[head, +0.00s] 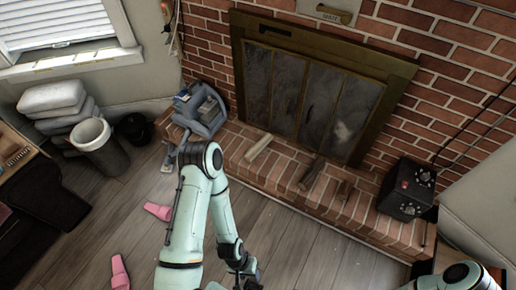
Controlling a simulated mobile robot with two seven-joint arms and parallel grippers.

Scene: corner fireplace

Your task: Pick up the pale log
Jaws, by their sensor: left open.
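The pale log (258,147) lies on the brick hearth in front of the fireplace doors, toward the hearth's left part. My left arm rises from the bottom and bends back down at its elbow. My left gripper (246,272) is low in the picture near the bottom edge, well short of the log and apart from it. It is open, and I see nothing held in it; its fingers are small and dark here. Only a part of my right arm shows at the bottom right corner, and its gripper is out of view.
A dark log (313,172) and another dark piece (343,189) lie right of the pale log. A grey-blue container (201,108) stands at the hearth's left end, a black box (407,190) at its right. Pink slippers (158,211) lie on the wooden floor (290,240), otherwise largely clear before the hearth.

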